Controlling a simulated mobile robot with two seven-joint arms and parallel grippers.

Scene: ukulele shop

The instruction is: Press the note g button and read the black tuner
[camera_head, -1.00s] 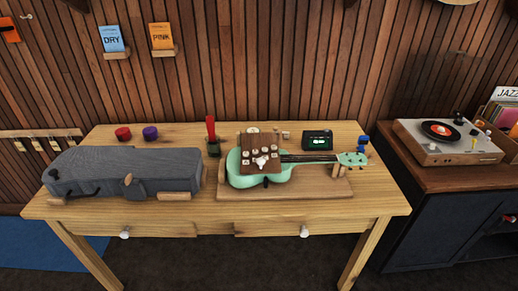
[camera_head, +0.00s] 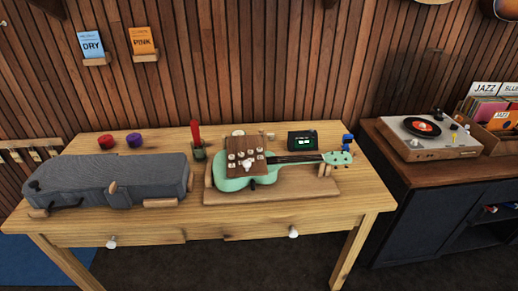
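A brown panel (camera_head: 246,147) with several white buttons (camera_head: 247,165) sits over the ukulele's body. The button labels are too small to read, so I cannot tell which is note g. Neither of my grippers is in view.
A closed grey case (camera_head: 105,178) fills the table's left side. A red and a purple round item (camera_head: 134,140) sit behind it. A green holder with a red item (camera_head: 198,150) stands mid-table. A record player (camera_head: 430,138) is on the dark cabinet (camera_head: 405,210) at right.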

